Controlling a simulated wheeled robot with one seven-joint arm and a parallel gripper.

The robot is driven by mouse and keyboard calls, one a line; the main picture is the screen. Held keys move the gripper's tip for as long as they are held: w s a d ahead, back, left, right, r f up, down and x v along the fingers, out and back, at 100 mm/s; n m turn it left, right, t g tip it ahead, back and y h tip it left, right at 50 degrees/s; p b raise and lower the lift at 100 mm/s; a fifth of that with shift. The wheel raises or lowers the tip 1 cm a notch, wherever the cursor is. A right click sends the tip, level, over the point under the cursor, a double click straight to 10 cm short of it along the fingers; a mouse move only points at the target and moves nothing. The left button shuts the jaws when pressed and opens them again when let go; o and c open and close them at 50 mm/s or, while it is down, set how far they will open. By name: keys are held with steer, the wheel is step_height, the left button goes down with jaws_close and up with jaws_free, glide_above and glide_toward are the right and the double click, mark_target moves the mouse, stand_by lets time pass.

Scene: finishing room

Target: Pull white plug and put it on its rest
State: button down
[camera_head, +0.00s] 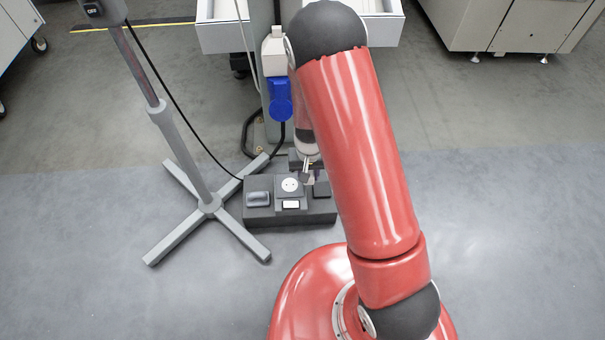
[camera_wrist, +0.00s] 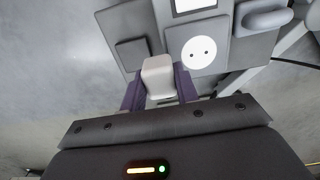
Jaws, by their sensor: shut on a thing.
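The white plug (camera_wrist: 158,77) is between the two purple fingers of my gripper (camera_wrist: 160,90) in the wrist view; the gripper is shut on it. The round white socket (camera_wrist: 198,53) is empty, with its two holes showing. It also shows on top of the dark grey box (camera_head: 290,217) in the head view. The plug is beside the socket, by a dark square pad (camera_wrist: 131,53); I cannot tell whether it touches the pad or which part is its rest. In the head view my gripper (camera_head: 308,176) is over the box's back right, partly hidden by my arm.
A grey rounded handle (camera_head: 258,197) and a white label (camera_head: 291,205) are on the box. A grey stand (camera_head: 209,207) with crossed feet and a black cable is close at left. A post with a blue connector (camera_head: 280,100) rises behind. Floor in front is clear.

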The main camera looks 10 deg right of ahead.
steer(key=b, duration=0.1)
glide_above(322, 189)
steer(key=shift+f, duration=0.25)
stand_by(0.3)
steer(key=shift+f, duration=0.1)
stand_by(0.4)
steer(key=shift+f+b, duration=0.55)
steer(key=shift+f, duration=1.65)
steer(key=c, duration=1)
jaws_free()
steer(key=shift+o, duration=0.2)
steer(key=shift+r, duration=0.1)
step_height(322, 189, up, 8)
steer(key=p, duration=0.2)
steer(key=shift+f, duration=0.2)
